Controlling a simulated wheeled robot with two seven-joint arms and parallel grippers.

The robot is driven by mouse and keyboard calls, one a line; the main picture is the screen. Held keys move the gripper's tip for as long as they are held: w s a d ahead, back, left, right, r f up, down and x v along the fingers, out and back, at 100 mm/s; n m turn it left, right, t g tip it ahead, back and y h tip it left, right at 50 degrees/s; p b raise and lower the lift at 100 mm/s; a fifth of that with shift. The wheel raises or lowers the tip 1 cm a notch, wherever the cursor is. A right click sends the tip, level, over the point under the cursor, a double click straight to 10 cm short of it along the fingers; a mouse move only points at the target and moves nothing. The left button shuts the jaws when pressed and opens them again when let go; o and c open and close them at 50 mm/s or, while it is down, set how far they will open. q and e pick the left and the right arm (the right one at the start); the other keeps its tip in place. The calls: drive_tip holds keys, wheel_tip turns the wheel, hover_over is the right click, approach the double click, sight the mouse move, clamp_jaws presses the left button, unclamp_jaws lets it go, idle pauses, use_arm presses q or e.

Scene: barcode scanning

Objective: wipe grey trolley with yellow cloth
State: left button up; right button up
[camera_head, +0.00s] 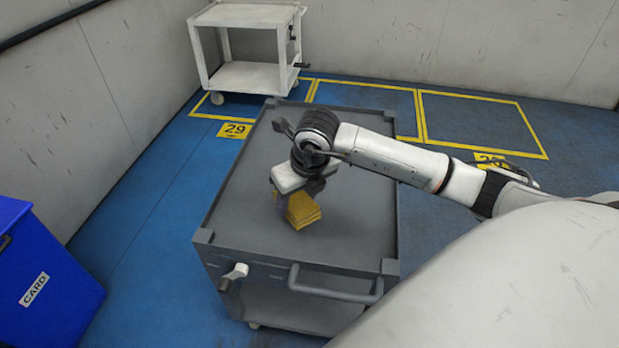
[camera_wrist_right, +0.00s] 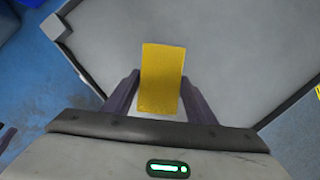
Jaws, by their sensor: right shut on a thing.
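The grey trolley (camera_head: 350,236) stands in front of me, with a flat top, raised corners and a handle on its near side. Its top also shows in the right wrist view (camera_wrist_right: 215,45). The folded yellow cloth (camera_head: 304,211) is at the middle of the trolley top, below my right gripper (camera_head: 283,200). In the right wrist view the cloth (camera_wrist_right: 161,78) sits between the two fingers, and the gripper is shut on it. I cannot tell whether the cloth touches the top. My left gripper is not in view.
A blue bin (camera_head: 45,275) labelled CARD stands at the left. A white trolley (camera_head: 247,50) stands at the back by the wall. Yellow-marked floor bays (camera_head: 480,122) lie behind the grey trolley at the right. The trolley top around the cloth is bare.

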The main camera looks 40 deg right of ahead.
drive_tip(key=shift+r+p, duration=0.85)
drive_tip(key=shift+r, duration=0.75)
